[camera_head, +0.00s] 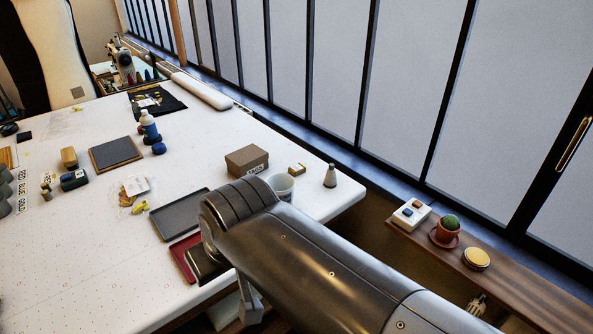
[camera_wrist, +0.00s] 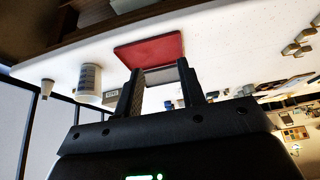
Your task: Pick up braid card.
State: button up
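I cannot tell for sure which thing is the braid card. A clear bag with tan contents (camera_head: 133,187) lies on the white table near a dark grey tray (camera_head: 180,214); a small yellow piece (camera_head: 140,207) is beside it. My gripper (camera_wrist: 161,80) is open and empty in the wrist view, its two black fingers well apart. A flat red thing (camera_wrist: 149,51) shows just beyond the fingertips, apart from them as far as I can see. Its red edge also shows in the head view (camera_head: 183,258), partly hidden by my arm. My fingertips are hidden in the head view.
The front-left white tabletop is clear.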

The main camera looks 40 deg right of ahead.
dwell(0.4)
jog(key=o, duration=0.8)
jog(key=w+d+r, duration=0.4)
jog(key=w+d, duration=0.2)
jog(key=w, duration=0.5)
jog(key=g, duration=0.1)
send_over(297, 167)
jog(key=s, duration=0.5)
notch_tip(297, 167, down, 11)
jog(key=shift+m, duration=0.3)
jog(key=x, duration=1)
jog(key=shift+w+f, duration=0.2)
jog(key=shift+f, duration=0.05)
